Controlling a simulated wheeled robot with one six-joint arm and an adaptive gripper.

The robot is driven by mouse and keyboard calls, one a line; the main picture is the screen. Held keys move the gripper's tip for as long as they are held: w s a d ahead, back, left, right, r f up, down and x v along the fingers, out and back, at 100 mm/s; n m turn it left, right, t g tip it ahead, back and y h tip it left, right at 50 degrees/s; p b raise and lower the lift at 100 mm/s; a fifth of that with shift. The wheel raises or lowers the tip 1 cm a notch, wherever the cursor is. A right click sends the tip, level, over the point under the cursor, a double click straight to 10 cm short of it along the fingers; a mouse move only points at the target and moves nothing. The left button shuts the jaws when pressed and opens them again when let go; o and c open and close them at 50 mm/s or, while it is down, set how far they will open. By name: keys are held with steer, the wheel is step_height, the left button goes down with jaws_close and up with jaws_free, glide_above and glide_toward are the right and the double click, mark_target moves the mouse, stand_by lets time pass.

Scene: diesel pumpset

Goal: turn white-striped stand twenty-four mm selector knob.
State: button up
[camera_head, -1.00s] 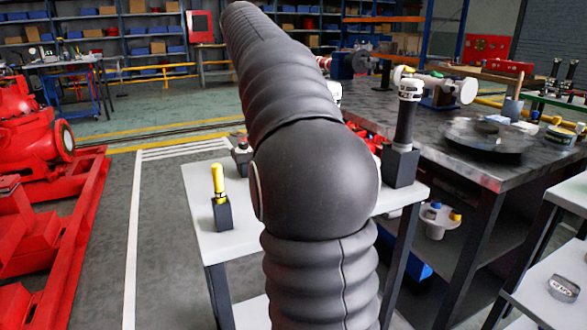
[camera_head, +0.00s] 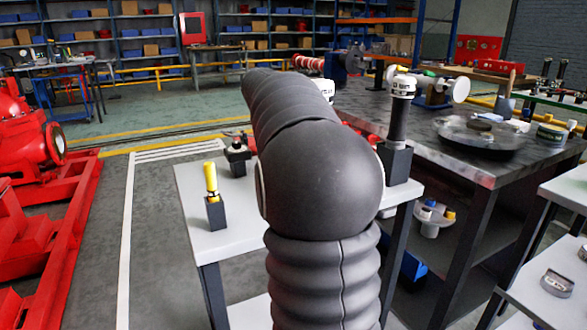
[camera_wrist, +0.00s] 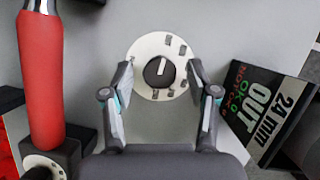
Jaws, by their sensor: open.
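In the wrist view, the selector knob (camera_wrist: 158,71) is a dark round knob with a white stripe pointing up. It sits on a pale round dial (camera_wrist: 144,48) with several small marks around it. A dark sign (camera_wrist: 262,112) reading "24 mm OUT" stands to the right. My gripper (camera_wrist: 161,70) is open, with one finger on each side of the knob and no visible contact. How far its tips are above the dial I cannot tell. In the head view my arm hides the gripper and the knob.
A red-handled tool (camera_wrist: 41,80) stands close on the left in the wrist view. In the head view, a white table (camera_head: 236,238) carries a yellow-handled item (camera_head: 211,180) and a tall black gauge (camera_head: 398,115). A dark workbench (camera_head: 465,165) is at the right.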

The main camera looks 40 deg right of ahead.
jaws_close()
steer(key=shift+m, duration=0.3)
steer(key=m+g+p, duration=0.1)
steer(key=m, duration=0.2)
steer(key=shift+w+m+g, duration=0.1)
steer(key=shift+m+g, duration=0.2)
steer(key=m, duration=0.2)
steer(key=m+g+y, duration=0.1)
steer(key=m, duration=0.1)
steer(key=shift+w+d+g, duration=0.1)
steer(key=shift+d+g, duration=0.05)
steer(key=shift+g, duration=0.15)
steer(key=m, duration=0.2)
steer(key=m+g+y, duration=0.1)
steer(key=m, duration=0.2)
steer(key=shift+y, duration=0.3)
steer(key=shift+d+m+g+y, duration=0.15)
steer(key=shift+m+y, duration=0.3)
steer(key=shift+m, duration=0.7)
steer(key=shift+m+g+y, duration=0.15)
steer(key=shift+m+y, duration=0.3)
steer(key=shift+m, duration=0.7)
